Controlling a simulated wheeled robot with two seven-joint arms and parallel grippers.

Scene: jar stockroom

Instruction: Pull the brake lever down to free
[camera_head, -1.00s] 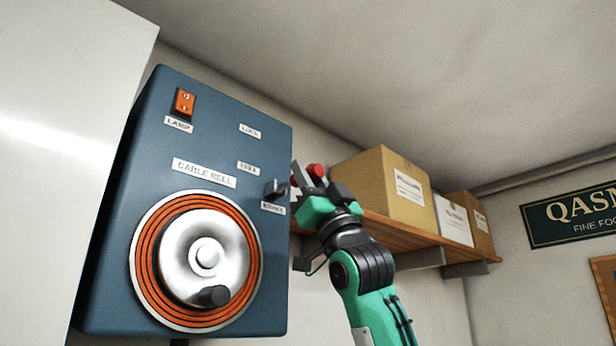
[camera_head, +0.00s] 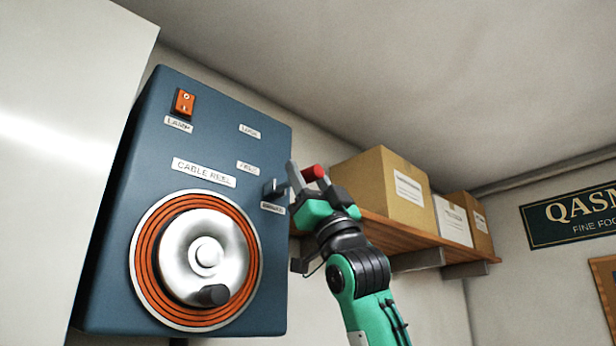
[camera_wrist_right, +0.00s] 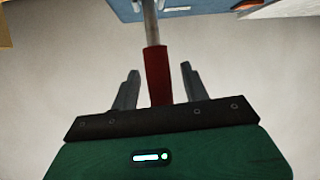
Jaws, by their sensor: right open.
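The brake lever's red grip (camera_head: 314,172) juts out at the right side of the blue cable reel panel (camera_head: 225,150), near a dark bracket (camera_head: 272,188) above the brake label. In the right wrist view the red grip (camera_wrist_right: 157,72) lies between the two fingers, its grey rod running up towards the panel. My right gripper (camera_head: 308,180) is open around the grip, with a gap visible on both sides. Small labels reading lock (camera_head: 250,131) and free (camera_head: 248,168) sit on the panel. Whether the lever points at either is unclear. My left gripper is out of view.
The panel also carries an orange lamp switch (camera_head: 184,102) and a large reel with a crank knob (camera_head: 213,295). A wooden shelf (camera_head: 415,240) with cardboard boxes (camera_head: 385,190) stands behind and right of my right arm. Open wall and ceiling lie above.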

